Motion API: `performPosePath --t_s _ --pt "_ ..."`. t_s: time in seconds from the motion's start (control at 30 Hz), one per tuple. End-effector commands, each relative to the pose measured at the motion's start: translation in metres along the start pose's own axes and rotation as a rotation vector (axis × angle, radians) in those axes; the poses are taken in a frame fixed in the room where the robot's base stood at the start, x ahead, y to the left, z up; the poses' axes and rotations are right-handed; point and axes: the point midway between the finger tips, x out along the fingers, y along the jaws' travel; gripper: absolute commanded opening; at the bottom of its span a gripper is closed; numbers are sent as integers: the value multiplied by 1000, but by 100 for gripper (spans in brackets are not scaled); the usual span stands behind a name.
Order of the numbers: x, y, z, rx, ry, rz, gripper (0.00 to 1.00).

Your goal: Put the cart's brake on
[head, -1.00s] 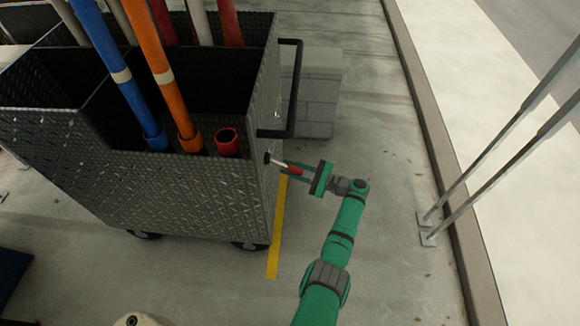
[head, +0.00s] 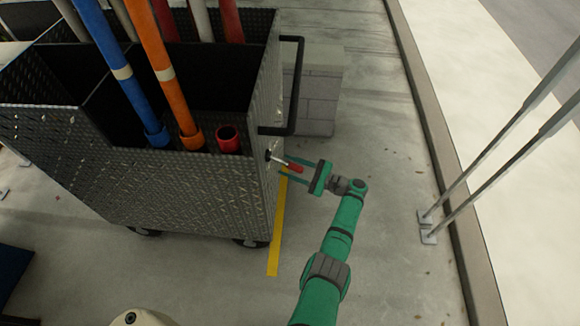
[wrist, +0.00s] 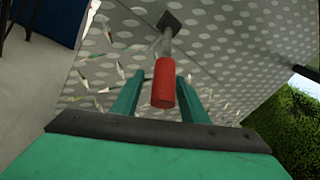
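The metal cart (head: 180,190) has dark diamond-plate sides. Its brake lever, a metal rod with a red grip (head: 294,168), sticks out from the cart's right end. In the wrist view the red grip (wrist: 163,88) points toward my palm, with its rod running to a dark square mount (wrist: 170,20) on the cart panel. My gripper (head: 284,167) is open, its two green fingers on either side of the red grip. In the wrist view, gaps show beside the grip, clearer on the left. The lever's far pivot is partly hidden in the mount.
A black handle bar (head: 294,90) juts from the cart above the lever. Blue (head: 115,75) and orange (head: 160,75) pipes stand in the cart. A grey block (head: 320,95) stands behind. Metal posts (head: 480,180) rise at the right. The floor beside my arm is clear.

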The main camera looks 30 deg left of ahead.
Motion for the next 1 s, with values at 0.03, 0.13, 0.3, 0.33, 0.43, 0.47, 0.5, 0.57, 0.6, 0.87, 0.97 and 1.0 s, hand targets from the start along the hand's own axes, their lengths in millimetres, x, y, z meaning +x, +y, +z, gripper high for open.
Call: performPosePath --t_s 0.03,0.13,0.3,0.33,0.43,0.47,0.5,0.57,0.6,0.87,0.97,1.0 --pt "0 0 0 -1 0 -1 40" --pt "-2 -1 0 -1 1 -2 40" --pt "-19 -2 0 -1 2 -4 40" --pt "-24 -2 0 -1 2 -4 40" --pt "-43 -2 0 0 2 -4 40" --pt "-49 -2 0 0 1 -4 40" --pt "-57 -1 0 0 2 -4 40" --pt "-68 -1 0 1 1 -3 40" --pt "-75 -1 0 0 1 -3 40" --pt "-104 0 0 1 0 0 40" --pt "-107 0 0 1 -1 1 40" --pt "-108 0 0 1 -1 1 40"
